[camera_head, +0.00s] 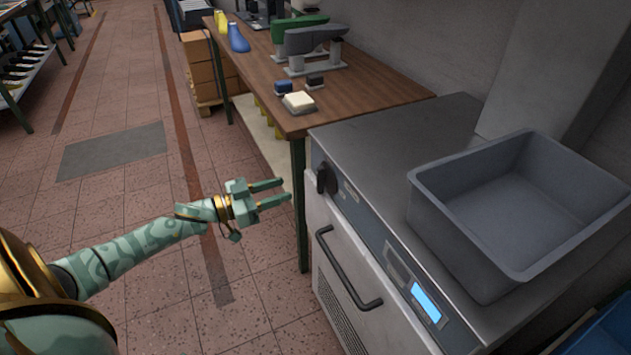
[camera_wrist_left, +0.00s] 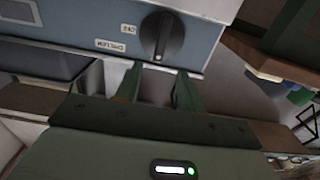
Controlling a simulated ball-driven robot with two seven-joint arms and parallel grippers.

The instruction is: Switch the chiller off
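The chiller (camera_head: 400,170) is a steel-topped cabinet on the right in the head view. Its blue-grey front panel carries a black rotary knob (camera_head: 326,179) at the left end and a lit blue display (camera_head: 426,302). In the left wrist view the knob (camera_wrist_left: 161,36) is upright, with small labels beside it, one reading CHILLER. My left gripper (camera_head: 287,191) is open and empty, a little left of the knob and apart from it. Its two fingers (camera_wrist_left: 158,88) point toward the knob. My right gripper is not in view.
A grey bin (camera_head: 470,250) stands on the chiller top. A black door handle (camera_head: 345,268) sticks out below the panel. A wooden bench (camera_head: 350,90) with shoe lasts and small blocks stands behind.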

